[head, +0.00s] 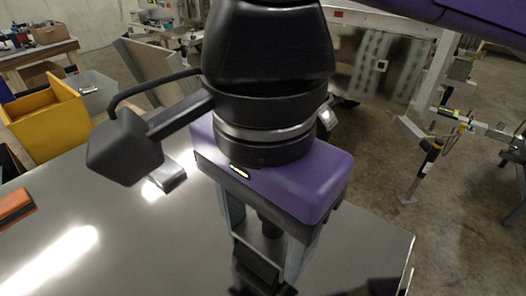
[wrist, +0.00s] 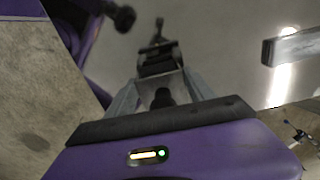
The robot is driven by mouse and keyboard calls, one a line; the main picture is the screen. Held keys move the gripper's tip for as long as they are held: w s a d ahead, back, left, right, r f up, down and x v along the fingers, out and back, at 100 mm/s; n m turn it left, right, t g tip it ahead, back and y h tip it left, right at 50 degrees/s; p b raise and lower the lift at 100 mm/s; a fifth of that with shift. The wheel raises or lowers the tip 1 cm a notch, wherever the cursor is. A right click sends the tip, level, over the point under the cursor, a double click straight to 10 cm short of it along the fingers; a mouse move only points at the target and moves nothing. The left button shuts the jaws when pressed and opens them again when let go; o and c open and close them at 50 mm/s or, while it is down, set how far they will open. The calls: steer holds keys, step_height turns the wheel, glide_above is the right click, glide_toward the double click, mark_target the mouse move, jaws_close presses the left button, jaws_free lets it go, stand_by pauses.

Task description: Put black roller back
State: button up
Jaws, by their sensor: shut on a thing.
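The black roller (head: 258,262) is at the bottom of the head view, between the fingers of my gripper (head: 264,268). My gripper points down over the grey metal tabletop (head: 120,245) and is shut on the roller. In the wrist view the roller (wrist: 157,58) is a dark shape with a thin part extending away from the fingertips (wrist: 160,76). Its lower part is cut off in the head view, so I cannot tell whether it touches the tabletop.
A silver metal block (head: 170,175) lies on the tabletop, also seen in the wrist view (wrist: 296,46). An orange and dark object (head: 14,207) is at the left edge. A yellow bin (head: 48,120) stands behind the table. The left tabletop is mostly clear.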

steer(key=shift+f+b, duration=0.7)
steer(key=shift+b, duration=0.05)
jaws_close()
steer(key=o, duration=1.8)
jaws_free()
steer(key=shift+c, duration=0.2)
steer(key=shift+r, duration=0.2)
steer(key=shift+r+p, duration=0.55)
steer(key=shift+p, duration=0.25)
step_height(320, 180, up, 12)
